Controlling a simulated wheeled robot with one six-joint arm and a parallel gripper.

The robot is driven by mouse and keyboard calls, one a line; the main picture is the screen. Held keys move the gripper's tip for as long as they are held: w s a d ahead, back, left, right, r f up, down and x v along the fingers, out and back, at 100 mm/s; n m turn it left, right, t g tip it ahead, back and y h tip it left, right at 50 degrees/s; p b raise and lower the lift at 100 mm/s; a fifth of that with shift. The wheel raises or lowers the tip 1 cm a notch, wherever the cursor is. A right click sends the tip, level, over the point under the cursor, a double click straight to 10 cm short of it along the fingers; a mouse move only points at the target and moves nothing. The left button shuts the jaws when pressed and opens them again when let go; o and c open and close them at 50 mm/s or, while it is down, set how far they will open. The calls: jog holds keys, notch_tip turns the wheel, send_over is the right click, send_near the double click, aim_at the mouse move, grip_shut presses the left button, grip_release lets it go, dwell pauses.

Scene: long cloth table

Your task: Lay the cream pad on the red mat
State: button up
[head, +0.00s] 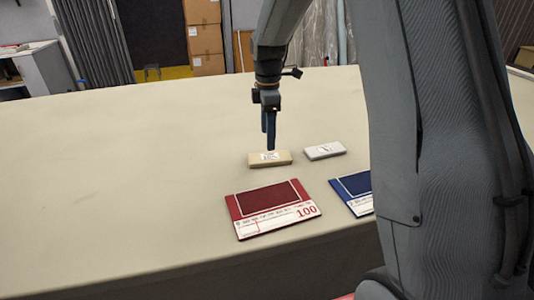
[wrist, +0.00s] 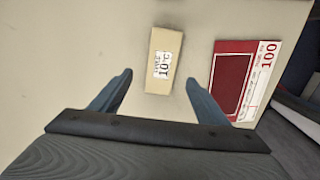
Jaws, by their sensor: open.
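The cream pad (head: 270,158) lies on the cloth table, behind the red mat in the head view. In the wrist view the cream pad (wrist: 157,77) shows a white label and lies ahead of and between the fingertips. The red mat (head: 272,197) lies flat near the table's front edge, with a white strip marked 100. The red mat also shows at the right of the wrist view (wrist: 228,84). My gripper (head: 269,146) is open above the cream pad; in the wrist view its fingers (wrist: 160,80) are spread with nothing held. Whether they touch the pad cannot be told.
A white pad (head: 325,151) lies just right of the cream pad. A blue mat (head: 355,188) lies right of the red mat, partly hidden by my arm. The table's left side (head: 120,170) is clear. Cardboard boxes (head: 204,40) stand beyond the table.

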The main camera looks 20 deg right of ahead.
aim_at(270, 157)
jog(key=f+p, duration=0.1)
jog(key=f, duration=0.3)
jog(key=f+p, duration=0.1)
jog(key=f, duration=0.1)
jog(key=shift+s+d+f+p, duration=0.25)
jog(key=shift+f+p, duration=0.05)
jog(key=shift+f, duration=0.5)
jog(key=c, duration=1.1)
notch_tip(270, 157, up, 9)
jog(key=b, duration=0.2)
jog(key=shift+c, duration=0.2)
jog(key=s+a+n+p, duration=0.1)
jog(key=s+a+p, duration=0.1)
jog(key=s, duration=0.6)
jog(key=s+a+f+n+p, duration=0.1)
jog(key=s+a+p, duration=0.2)
jog(key=s+p, duration=0.2)
jog(key=s, duration=0.3)
jog(key=shift+f, duration=0.1)
